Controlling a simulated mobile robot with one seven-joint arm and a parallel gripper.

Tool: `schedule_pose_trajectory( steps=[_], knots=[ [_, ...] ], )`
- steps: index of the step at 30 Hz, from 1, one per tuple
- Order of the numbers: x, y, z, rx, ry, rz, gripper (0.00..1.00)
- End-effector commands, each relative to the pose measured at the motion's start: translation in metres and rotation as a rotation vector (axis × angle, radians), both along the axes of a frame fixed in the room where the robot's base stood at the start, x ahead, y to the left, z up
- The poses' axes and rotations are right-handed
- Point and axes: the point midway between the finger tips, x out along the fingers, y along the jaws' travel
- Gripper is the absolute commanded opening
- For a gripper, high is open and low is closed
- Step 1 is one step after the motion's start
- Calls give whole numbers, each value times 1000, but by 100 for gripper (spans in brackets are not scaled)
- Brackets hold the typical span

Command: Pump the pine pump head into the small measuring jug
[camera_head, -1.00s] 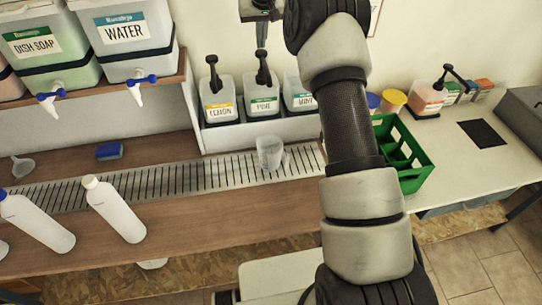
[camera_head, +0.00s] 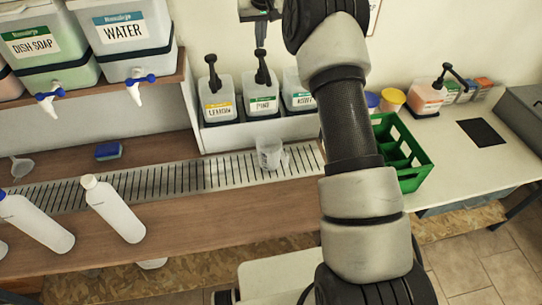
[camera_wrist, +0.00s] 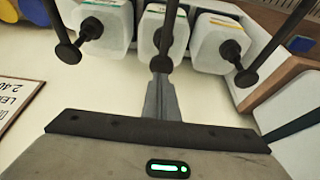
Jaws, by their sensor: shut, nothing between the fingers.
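The pine bottle (camera_head: 263,104) is white with a green-edged PINE label and a black pump head (camera_head: 262,68) on top. It stands between the lemon bottle and another bottle in a white rack. In the wrist view the pine bottle (camera_wrist: 153,32) is the middle one. My gripper (camera_head: 261,46) is shut and empty, pointing down at the top of the pine pump head. In the wrist view its fingertips (camera_wrist: 161,66) overlap the pump's end; contact cannot be told. The small clear measuring jug (camera_head: 269,153) stands upright on the metal drip grate in front of the pine bottle.
The lemon bottle (camera_head: 219,107) and its pump stand close at the left. A third pump bottle (camera_head: 300,100) is at the right, partly behind my arm. A green crate (camera_head: 418,165) is right of my arm.

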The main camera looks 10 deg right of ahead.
Motion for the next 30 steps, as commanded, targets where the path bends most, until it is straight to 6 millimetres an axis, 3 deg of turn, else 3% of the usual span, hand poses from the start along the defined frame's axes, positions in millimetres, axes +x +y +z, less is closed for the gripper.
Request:
schedule_pose_trajectory(
  steps=[24,30],
  knots=[
    [-1,0,-53,0,5,0,0],
    [-1,0,-50,1,6,0,0]
  ],
)
